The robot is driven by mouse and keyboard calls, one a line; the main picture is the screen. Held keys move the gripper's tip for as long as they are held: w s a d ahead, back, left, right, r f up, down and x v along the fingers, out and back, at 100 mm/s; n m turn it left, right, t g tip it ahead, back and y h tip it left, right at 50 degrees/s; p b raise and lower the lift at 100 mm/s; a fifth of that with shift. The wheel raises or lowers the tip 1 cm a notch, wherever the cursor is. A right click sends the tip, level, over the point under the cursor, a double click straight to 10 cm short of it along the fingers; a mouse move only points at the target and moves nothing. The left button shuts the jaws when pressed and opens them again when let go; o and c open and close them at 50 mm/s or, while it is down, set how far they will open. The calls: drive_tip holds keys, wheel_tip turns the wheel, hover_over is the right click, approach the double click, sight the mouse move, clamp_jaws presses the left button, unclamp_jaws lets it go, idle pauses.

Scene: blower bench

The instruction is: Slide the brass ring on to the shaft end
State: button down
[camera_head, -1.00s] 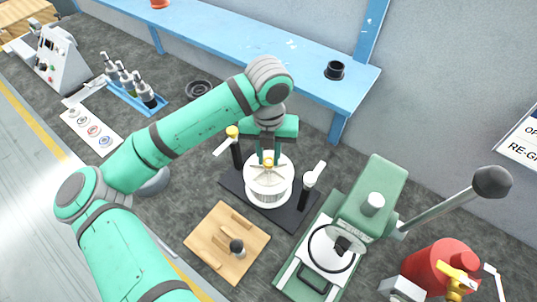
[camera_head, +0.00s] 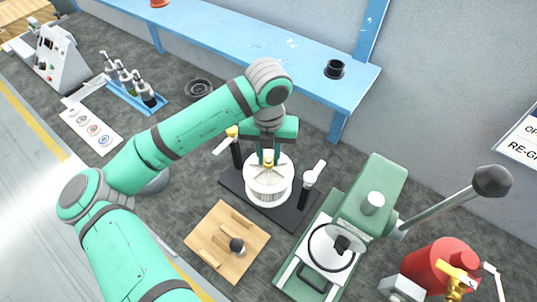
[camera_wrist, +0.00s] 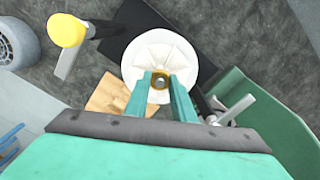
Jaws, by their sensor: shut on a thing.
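The brass ring (camera_wrist: 160,82) is between the tips of my gripper (camera_wrist: 161,78), which is shut on it. In the wrist view a grey round end shows inside the ring, over the middle of the white blower wheel (camera_wrist: 190,52). The head view shows my gripper (camera_head: 268,160) upright over the white wheel (camera_head: 268,188), with a bit of brass (camera_head: 268,164) at its tips. The wheel sits on a black base plate (camera_head: 229,184). How far the ring is down on the shaft end, I cannot tell.
Clamps with handles (camera_head: 312,178) stand beside the wheel on the base plate. A green press (camera_head: 375,195) with a long lever is at the right. A wooden block (camera_head: 215,240) lies in front. Blue shelf (camera_head: 290,55) runs behind.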

drive_tip(key=c, duration=1.4)
unclamp_jaws()
drive_tip(key=shift+c, duration=0.2)
wheel_tip(320, 180, up, 11)
drive_tip(key=shift+f, duration=0.1)
